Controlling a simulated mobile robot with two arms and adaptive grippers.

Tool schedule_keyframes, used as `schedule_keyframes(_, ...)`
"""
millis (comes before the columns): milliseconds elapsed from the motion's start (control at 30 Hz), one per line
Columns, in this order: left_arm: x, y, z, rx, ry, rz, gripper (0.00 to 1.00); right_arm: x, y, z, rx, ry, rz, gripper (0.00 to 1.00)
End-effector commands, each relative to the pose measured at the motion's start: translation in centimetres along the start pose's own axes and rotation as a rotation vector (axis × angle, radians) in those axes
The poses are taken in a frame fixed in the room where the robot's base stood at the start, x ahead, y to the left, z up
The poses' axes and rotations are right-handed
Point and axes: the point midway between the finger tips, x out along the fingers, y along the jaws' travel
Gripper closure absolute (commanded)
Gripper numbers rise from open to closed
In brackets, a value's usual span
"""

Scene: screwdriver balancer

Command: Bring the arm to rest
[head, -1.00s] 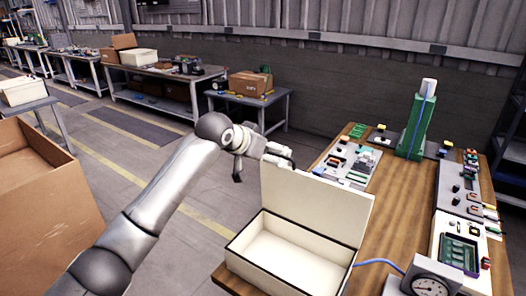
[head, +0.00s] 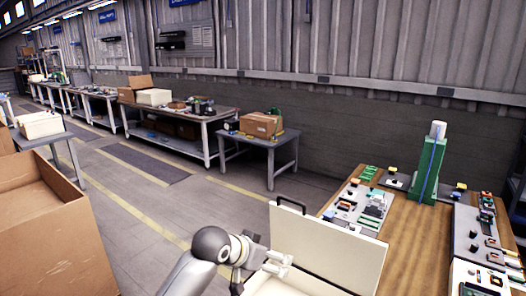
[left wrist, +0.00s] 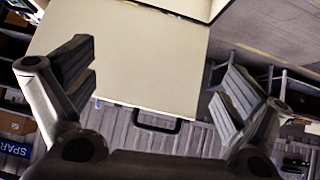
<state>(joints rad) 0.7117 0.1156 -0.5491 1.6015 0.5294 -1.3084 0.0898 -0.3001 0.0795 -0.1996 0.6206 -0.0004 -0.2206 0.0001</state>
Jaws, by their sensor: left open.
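My left arm comes in at the bottom of the head view, with the left gripper (head: 278,264) beside the left part of an open case. The case has a cream lid (head: 335,245) standing raised, with a dark handle on its top edge. In the left wrist view the two fingers of my left gripper (left wrist: 158,88) are spread wide with nothing between them. The lid (left wrist: 155,60) and its handle (left wrist: 152,121) show beyond them. Whether the gripper touches the case I cannot tell. My right gripper is not in view.
The wooden worktable (head: 408,240) holds the case, electronics boards (head: 360,208) and a green stand (head: 429,170). A large cardboard box (head: 50,235) stands at left. Grey benches line the back wall, and open floor lies between the box and the case.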

Motion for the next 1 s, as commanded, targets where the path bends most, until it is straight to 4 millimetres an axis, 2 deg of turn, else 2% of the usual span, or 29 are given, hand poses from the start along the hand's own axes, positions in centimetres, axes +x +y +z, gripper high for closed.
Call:
schedule_keyframes(33, 0.2, 0.4, 2.9, -0.021, -0.020, 0.004, 0.02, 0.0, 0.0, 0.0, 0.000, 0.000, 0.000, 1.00)
schedule_keyframes(267, -1.0, 1.0, 14.2, -0.107, -0.105, -0.030, 0.02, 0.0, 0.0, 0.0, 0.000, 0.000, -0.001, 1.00)
schedule_keyframes(467, -4.2, 1.3, 23.8, -0.187, -0.198, -0.094, 0.02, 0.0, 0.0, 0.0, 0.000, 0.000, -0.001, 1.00)
schedule_keyframes(600, -7.6, 1.5, 30.2, -0.237, -0.275, -0.156, 0.02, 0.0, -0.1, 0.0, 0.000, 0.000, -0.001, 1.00)
schedule_keyframes(700, -10.2, 1.7, 33.8, -0.264, -0.327, -0.198, 0.02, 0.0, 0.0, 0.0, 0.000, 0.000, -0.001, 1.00)
schedule_keyframes(800, -12.3, 1.8, 36.4, -0.283, -0.369, -0.235, 0.02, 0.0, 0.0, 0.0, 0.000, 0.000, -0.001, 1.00)
schedule_keyframes(1000, -16.2, 2.1, 40.3, -0.308, -0.442, -0.294, 0.02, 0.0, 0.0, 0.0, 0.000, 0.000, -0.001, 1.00)
